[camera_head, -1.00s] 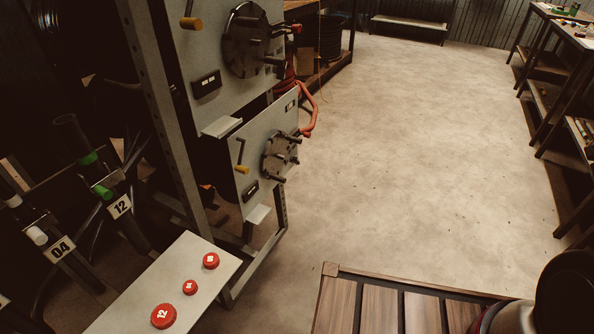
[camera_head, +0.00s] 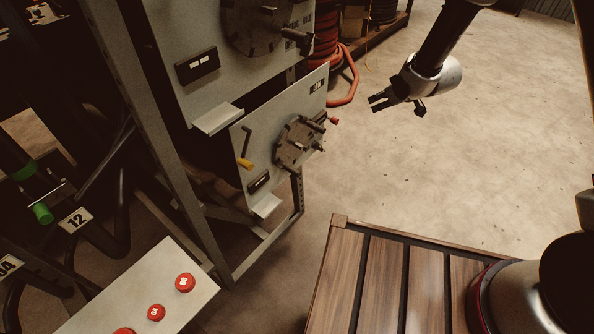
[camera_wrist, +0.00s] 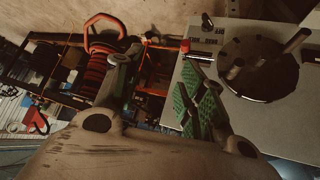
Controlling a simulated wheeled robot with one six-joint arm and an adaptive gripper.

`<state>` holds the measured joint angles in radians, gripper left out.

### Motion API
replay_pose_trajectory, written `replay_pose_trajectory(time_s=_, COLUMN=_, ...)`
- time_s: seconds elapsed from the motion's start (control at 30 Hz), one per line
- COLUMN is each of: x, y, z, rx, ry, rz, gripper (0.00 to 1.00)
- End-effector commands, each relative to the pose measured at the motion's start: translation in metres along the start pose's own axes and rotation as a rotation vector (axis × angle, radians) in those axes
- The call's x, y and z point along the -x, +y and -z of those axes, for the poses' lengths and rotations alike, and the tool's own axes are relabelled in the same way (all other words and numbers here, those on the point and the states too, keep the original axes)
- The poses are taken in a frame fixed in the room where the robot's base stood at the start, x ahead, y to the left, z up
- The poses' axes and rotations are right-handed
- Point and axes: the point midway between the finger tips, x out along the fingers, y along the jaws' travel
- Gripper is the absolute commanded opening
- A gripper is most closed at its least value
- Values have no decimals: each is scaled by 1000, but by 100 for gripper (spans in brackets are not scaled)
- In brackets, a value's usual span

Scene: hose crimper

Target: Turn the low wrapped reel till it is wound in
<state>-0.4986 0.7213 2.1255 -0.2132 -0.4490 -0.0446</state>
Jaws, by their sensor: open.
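The low reel (camera_head: 293,142) is a dark round disc with several stubby pegs, mounted on the lower pale panel (camera_head: 262,122). A yellow-tipped lever (camera_head: 244,161) and a small dark box (camera_head: 259,182) are on the same panel. My gripper (camera_head: 376,103) is open and empty, up and to the right of the reel and clear of it, its fingers pointing left. In the wrist view, my gripper's green-padded fingers (camera_wrist: 163,80) stand apart. A dark disc with a protruding handle (camera_wrist: 262,58) shows there to their right; I cannot tell which reel it is.
The upper panel (camera_head: 185,35) carries a larger disc (camera_head: 254,22) above. A red hose (camera_head: 345,91) hangs behind the panels. A metal frame post (camera_head: 180,150) stands left, and a bench with red caps (camera_head: 185,282) is in front. The floor (camera_head: 430,170) to the right is clear.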

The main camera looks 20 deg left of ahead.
Motion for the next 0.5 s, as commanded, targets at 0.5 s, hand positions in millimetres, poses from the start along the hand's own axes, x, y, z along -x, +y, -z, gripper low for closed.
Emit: replay_pose_trajectory(time_s=0.5, x=-177, y=-259, z=-191, rx=143, ry=461, rz=409, gripper=40)
